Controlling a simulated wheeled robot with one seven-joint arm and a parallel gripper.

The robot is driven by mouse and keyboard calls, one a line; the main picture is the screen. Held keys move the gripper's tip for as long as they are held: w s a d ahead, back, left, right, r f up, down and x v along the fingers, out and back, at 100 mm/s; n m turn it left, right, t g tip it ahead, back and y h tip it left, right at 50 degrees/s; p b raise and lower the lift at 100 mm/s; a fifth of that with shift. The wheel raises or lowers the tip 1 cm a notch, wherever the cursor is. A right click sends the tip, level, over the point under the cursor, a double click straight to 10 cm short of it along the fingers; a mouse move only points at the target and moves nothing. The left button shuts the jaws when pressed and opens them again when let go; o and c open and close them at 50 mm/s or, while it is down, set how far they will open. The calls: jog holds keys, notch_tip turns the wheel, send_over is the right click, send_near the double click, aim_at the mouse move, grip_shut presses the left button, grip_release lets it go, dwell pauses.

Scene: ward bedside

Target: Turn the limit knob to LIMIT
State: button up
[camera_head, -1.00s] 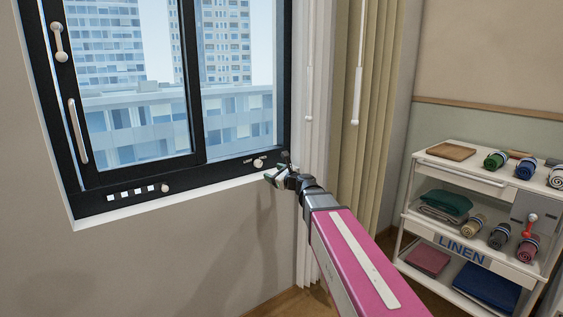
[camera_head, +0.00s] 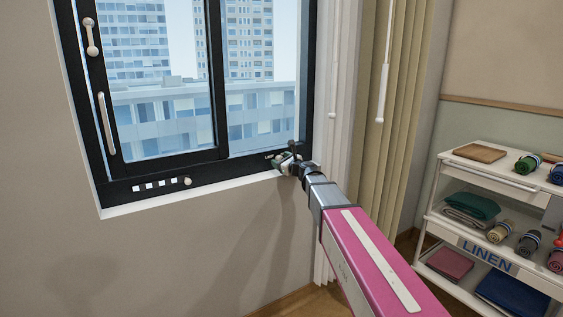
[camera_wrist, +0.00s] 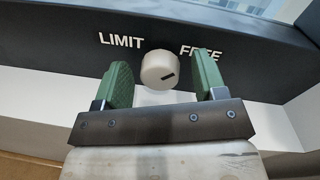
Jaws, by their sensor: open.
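The limit knob (camera_wrist: 158,70) is a round, pale knob with a dark mark on its lower right face. It sits on the dark window frame, below and between the white words LIMIT (camera_wrist: 121,40) and FREE (camera_wrist: 199,54). My gripper (camera_wrist: 163,80) is open, with one green finger pad on each side of the knob in the wrist view. I cannot tell whether either pad touches it. In the head view my gripper (camera_head: 283,162) is at the lower right corner of the window frame and mostly hides the knob.
The window (camera_head: 112,168) has a white sill (camera_head: 190,189) just below the frame. A long handle (camera_head: 106,124) and an upper handle (camera_head: 91,37) are on its left. Cords and a beige curtain (camera_head: 395,110) hang to the right. A linen cart (camera_head: 470,236) stands at far right.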

jog(key=c, duration=0.9)
jog(key=shift+n, duration=0.4)
jog(key=n, duration=0.4)
jog(key=shift+a+h, duration=0.1)
jog(key=shift+h, duration=0.2)
jog(key=n, duration=0.4)
jog(key=shift+s+f, duration=0.1)
jog(key=n, duration=0.4)
jog(key=shift+h, duration=0.4)
jog(key=shift+f+n, duration=0.1)
jog(key=shift+n, duration=1.9)
jog(key=shift+s, duration=0.1)
